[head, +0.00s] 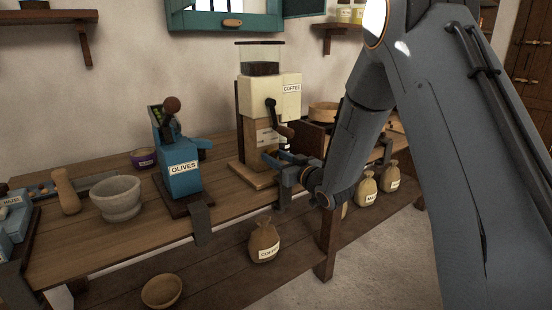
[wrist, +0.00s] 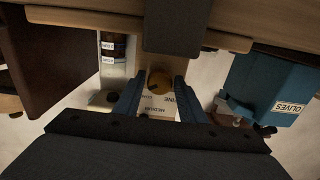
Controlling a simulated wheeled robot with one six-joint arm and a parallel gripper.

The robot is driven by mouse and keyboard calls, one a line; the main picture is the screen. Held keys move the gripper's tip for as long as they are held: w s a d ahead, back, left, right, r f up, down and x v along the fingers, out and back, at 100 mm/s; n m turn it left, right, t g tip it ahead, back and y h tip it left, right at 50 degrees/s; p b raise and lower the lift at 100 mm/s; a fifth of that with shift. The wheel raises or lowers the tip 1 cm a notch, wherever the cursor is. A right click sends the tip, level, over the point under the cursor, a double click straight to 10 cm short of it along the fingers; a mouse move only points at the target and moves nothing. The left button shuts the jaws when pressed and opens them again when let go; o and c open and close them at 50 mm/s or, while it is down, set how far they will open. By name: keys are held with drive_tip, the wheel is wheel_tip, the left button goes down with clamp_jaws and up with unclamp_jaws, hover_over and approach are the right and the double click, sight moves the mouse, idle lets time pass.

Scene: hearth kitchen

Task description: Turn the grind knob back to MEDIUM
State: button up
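The coffee grinder (head: 264,130), a cream and wood machine with a COFFEE label, stands on the bench in the head view. In the wrist view its round wooden grind knob (wrist: 160,81) has a dark mark and sits at a white dial label (wrist: 158,104). The label's words appear upside down, and FINE and MEDIUM can be partly read. I cannot tell which word the mark points at. My gripper (wrist: 160,84) has one finger on each side of the knob, with narrow gaps showing. In the head view my gripper (head: 276,160) is at the grinder's lower front.
A blue OLIVES machine (head: 181,172) stands left of the grinder, with a stone mortar (head: 117,198) farther left. The grinder's crank handle (head: 281,126) hangs above my gripper. A COFFEE sack (head: 264,242) and a wooden bowl (head: 161,290) are on the lower shelf.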

drive_tip(key=c, duration=0.6)
drive_tip(key=shift+n, duration=0.3)
drive_tip(key=n+b, duration=0.2)
drive_tip(key=n, duration=0.3)
drive_tip(key=shift+b, duration=0.4)
drive_tip(key=n+b, duration=0.3)
drive_tip(key=n, duration=0.3)
drive_tip(key=shift+d, duration=0.1)
drive_tip(key=o, duration=1)
drive_tip(key=shift+o, duration=0.2)
